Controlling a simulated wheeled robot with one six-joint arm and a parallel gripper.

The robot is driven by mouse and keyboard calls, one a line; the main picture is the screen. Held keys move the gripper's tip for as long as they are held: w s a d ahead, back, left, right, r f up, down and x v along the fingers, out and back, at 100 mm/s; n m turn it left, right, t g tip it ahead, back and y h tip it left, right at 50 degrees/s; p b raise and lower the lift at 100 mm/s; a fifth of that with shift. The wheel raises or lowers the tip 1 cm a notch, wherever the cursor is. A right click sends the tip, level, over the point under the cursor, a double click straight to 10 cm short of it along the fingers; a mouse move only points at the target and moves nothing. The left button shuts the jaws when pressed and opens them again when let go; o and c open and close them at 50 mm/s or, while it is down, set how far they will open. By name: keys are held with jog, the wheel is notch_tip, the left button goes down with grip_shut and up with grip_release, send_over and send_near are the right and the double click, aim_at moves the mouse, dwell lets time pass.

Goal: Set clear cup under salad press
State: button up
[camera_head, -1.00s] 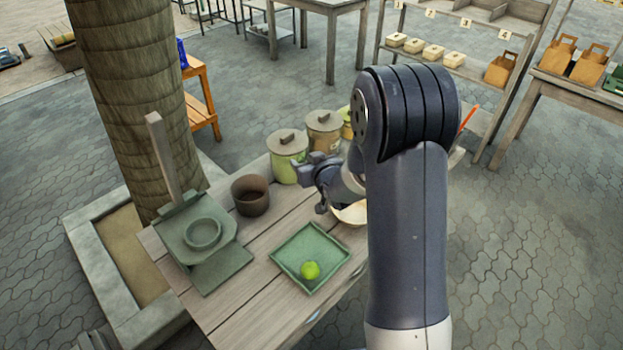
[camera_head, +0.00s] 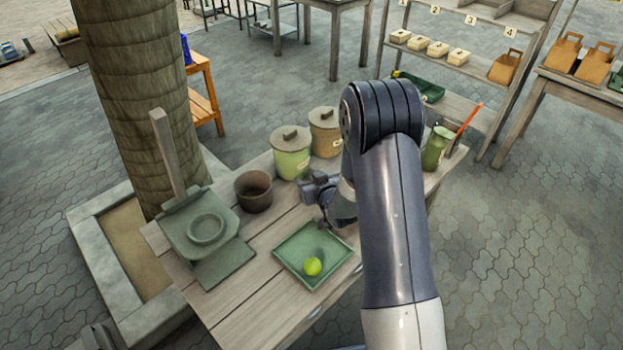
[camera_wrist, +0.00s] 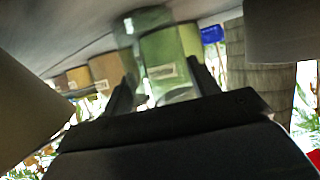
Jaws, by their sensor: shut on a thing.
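The salad press (camera_head: 205,240) stands at the left end of the table, grey-green, with a round ring on its plate and an upright wooden handle (camera_head: 168,155). My gripper (camera_head: 312,188) is over the table, right of the press and behind the green tray. In the wrist view my two dark fingers (camera_wrist: 163,80) stand either side of a faint see-through shape, the clear cup (camera_wrist: 148,93), and are shut on it. The cup is blurred there, and I cannot make it out in the head view.
A brown pot (camera_head: 253,194) stands between press and gripper. A green canister (camera_head: 291,160) and a brown canister (camera_head: 325,134) stand behind. A green tray (camera_head: 303,287) holds a lime (camera_head: 313,267). A tree trunk (camera_head: 133,100) rises behind the press.

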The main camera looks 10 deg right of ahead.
jog(key=shift+f, duration=0.15)
jog(key=o, duration=1)
